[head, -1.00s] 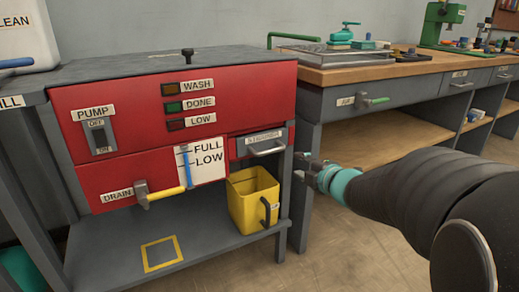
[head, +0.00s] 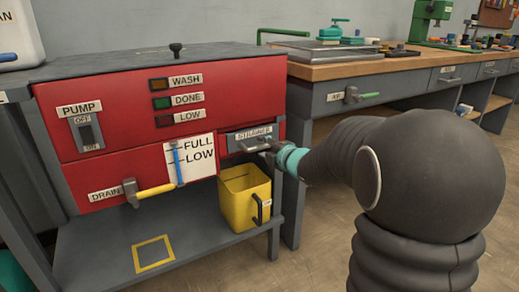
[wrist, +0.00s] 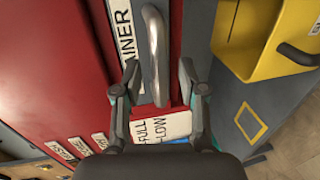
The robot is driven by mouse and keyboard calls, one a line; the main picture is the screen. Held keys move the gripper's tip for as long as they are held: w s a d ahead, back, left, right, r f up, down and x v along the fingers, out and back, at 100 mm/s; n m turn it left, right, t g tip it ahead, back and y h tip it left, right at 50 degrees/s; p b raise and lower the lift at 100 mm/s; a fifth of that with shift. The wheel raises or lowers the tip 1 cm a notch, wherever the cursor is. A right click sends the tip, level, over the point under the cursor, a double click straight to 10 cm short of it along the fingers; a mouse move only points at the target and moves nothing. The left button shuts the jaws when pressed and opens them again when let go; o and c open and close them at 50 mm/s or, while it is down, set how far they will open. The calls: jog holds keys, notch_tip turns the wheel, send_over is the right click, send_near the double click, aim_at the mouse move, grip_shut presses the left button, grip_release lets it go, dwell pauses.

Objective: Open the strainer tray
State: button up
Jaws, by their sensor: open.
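The strainer tray (head: 237,143) is a small grey drawer front with a "STRAINER" label in the red panel of the washer; it looks closed. In the wrist view its label (wrist: 116,18) is partly cut off. Its metal bar handle (wrist: 156,55) runs lengthwise between my two fingers. My gripper (wrist: 160,78) is open, with one finger on each side of the handle and a gap on both sides. In the head view my gripper (head: 272,147) is at the tray's front and hides part of the handle.
A yellow bucket (head: 240,200) stands on the grey lower shelf (head: 200,238) just below the tray. The drain valve's yellow handle (head: 156,191) sticks out at the left. A workbench (head: 330,98) stands on the right. Open floor lies in front.

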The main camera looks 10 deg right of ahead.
jog(key=shift+w+a+f, duration=0.15)
jog(key=shift+w+a, duration=0.05)
jog(key=shift+w, duration=0.45)
